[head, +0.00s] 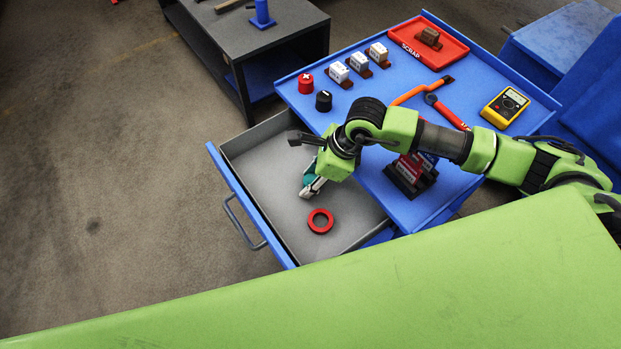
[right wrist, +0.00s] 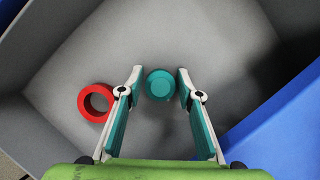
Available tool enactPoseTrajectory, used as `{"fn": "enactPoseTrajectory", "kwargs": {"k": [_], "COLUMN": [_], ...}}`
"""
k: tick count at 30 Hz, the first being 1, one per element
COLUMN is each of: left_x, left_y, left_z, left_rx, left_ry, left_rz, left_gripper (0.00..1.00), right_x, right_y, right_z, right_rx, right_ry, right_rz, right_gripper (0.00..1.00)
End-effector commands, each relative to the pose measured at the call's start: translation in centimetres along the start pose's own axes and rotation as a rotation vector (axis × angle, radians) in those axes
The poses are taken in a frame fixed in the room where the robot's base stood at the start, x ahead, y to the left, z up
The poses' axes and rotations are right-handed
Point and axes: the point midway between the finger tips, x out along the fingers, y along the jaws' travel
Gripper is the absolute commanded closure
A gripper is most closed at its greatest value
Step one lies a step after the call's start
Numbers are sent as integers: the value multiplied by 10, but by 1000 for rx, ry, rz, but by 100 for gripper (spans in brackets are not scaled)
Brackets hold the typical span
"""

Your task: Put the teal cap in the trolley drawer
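The teal cap (right wrist: 160,84) shows in the right wrist view inside the grey trolley drawer (head: 262,150), which is pulled open. My right gripper (head: 312,187) reaches down into the drawer in the head view. In the right wrist view its two fingers (right wrist: 159,82) are open, one on each side of the cap, with a narrow gap at both sides. I cannot tell how far the cap is above the drawer floor. In the head view I cannot separate the cap from the teal finger pads. My left gripper is not in view.
A red ring (head: 320,221) lies in the drawer, left of the fingers in the right wrist view (right wrist: 96,102). The blue trolley top (head: 455,95) holds a red cap (head: 305,83), a black cap (head: 323,101), several weights, tools, a yellow multimeter (head: 506,106) and a red scrap tray (head: 408,39).

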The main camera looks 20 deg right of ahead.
Motion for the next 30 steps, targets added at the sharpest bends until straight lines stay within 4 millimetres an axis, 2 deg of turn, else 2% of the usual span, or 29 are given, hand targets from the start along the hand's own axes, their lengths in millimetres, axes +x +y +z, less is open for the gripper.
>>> {"fn": "enactPoseTrajectory", "kwargs": {"k": [9,13,17,24,30], "left_x": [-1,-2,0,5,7], "left_y": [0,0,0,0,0], "left_z": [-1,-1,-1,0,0], "left_rx": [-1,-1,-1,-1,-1], "left_ry": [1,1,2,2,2], "left_rz": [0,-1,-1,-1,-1], "left_gripper": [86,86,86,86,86], "right_x": [-1,-8,-30,-82,-112], "right_y": [0,0,-1,-1,-1], "right_z": [0,1,1,0,1], "right_rx": [0,-1,-1,-1,0], "right_ry": [0,-1,-1,-1,0], "right_rz": [0,-1,-4,-4,-2], "right_gripper": [64,64,64,64,64]}}
